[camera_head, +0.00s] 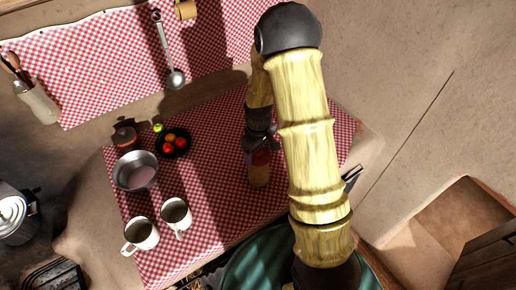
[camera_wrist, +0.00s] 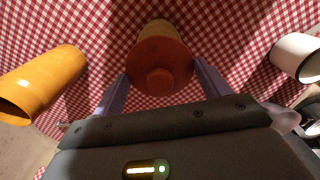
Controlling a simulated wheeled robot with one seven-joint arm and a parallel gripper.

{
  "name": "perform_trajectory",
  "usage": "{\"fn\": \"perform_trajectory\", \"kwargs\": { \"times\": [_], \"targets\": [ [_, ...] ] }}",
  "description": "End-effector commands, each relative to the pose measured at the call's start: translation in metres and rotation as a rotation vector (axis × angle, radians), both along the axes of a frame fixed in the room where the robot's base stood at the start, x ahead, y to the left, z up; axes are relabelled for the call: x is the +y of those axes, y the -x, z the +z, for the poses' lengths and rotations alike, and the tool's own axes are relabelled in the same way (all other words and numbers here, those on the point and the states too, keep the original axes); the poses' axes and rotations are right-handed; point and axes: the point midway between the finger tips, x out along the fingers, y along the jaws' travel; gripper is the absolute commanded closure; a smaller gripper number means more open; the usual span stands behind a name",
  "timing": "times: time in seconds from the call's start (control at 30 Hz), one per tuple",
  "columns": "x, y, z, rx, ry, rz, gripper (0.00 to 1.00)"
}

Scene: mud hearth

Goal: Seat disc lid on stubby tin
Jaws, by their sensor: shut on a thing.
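A red disc lid with a round knob (camera_wrist: 160,78) is between the two fingers of my gripper (camera_wrist: 160,68) in the wrist view. My gripper is shut on the lid, one finger at each side of its rim. The stubby tin, a tan-brown cylinder (camera_wrist: 155,30), shows directly behind the lid. In the head view, my gripper (camera_head: 262,138) points down over the cloth, with the red lid (camera_head: 261,157) just under it and the tin (camera_head: 258,176) below. The lid covers the tin's top, so I cannot tell whether they touch.
An orange cylinder (camera_wrist: 42,80) is left of the tin in the wrist view. A white mug (camera_wrist: 297,57) is to the right. In the head view, two mugs (camera_head: 140,235), a metal pan (camera_head: 136,172) and a dark fruit bowl (camera_head: 173,143) stand left on the checked cloth.

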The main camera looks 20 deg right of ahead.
Motion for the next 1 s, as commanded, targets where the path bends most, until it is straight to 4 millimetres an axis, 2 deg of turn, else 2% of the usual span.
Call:
{"fn": "perform_trajectory", "kwargs": {
  "times": [0.27,0.8,1.0],
  "targets": [
    [-0.002,0.0,-0.009,0.0,0.0,-0.003,0.46],
    [-0.002,0.0,-0.052,0.0,0.0,-0.003,0.46],
    [-0.001,0.0,-0.061,0.0,0.0,-0.004,0.46]
  ]
}}
